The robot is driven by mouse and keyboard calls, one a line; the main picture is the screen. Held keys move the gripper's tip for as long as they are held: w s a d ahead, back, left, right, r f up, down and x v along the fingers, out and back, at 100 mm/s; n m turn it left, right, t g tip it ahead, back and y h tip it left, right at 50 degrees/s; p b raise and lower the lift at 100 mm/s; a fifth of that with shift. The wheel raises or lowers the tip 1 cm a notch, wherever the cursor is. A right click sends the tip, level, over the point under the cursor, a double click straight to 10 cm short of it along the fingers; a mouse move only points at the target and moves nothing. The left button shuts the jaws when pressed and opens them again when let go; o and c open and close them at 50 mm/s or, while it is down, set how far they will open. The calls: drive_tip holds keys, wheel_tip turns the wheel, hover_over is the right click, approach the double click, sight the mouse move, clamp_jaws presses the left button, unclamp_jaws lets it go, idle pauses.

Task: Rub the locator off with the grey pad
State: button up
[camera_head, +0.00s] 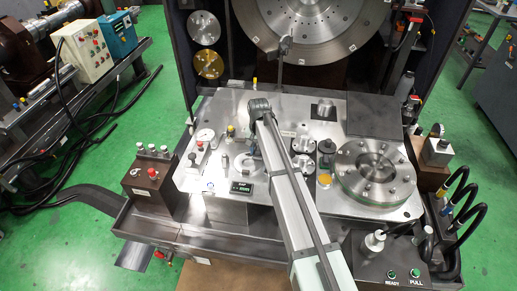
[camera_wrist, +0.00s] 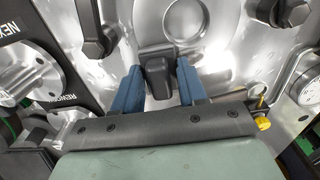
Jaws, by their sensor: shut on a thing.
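My gripper (camera_wrist: 158,66) has two blue fingers shut on a dark grey block, which I take for the grey pad (camera_wrist: 156,76). The pad sits between the fingertips, above the bright metal plate; I cannot tell whether its underside touches the plate. Just beyond it in the wrist view is a round, shiny metal recess or disc (camera_wrist: 184,18), possibly the locator, apart from the pad in the picture. The same round part shows in the head view (camera_head: 243,164), left of my arm. In the head view my arm hides most of the fingers and the pad.
A large bolted flange (camera_head: 376,172) stands right of my arm. Small discs on black labelled holders (camera_head: 303,145) lie beside it. A vertical faceplate (camera_head: 310,25) rises behind.

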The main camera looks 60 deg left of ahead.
sight(242, 154)
drive_tip(key=shift+f, duration=0.35)
drive_tip(key=shift+s+a, duration=2.45)
drive_tip(key=shift+s, duration=0.05)
drive_tip(key=shift+w, duration=0.1)
drive_tip(key=shift+w+d, duration=2.4)
drive_tip(key=shift+d, duration=0.15)
drive_tip(key=shift+a+r, duration=0.1)
drive_tip(key=shift+r, duration=2.9)
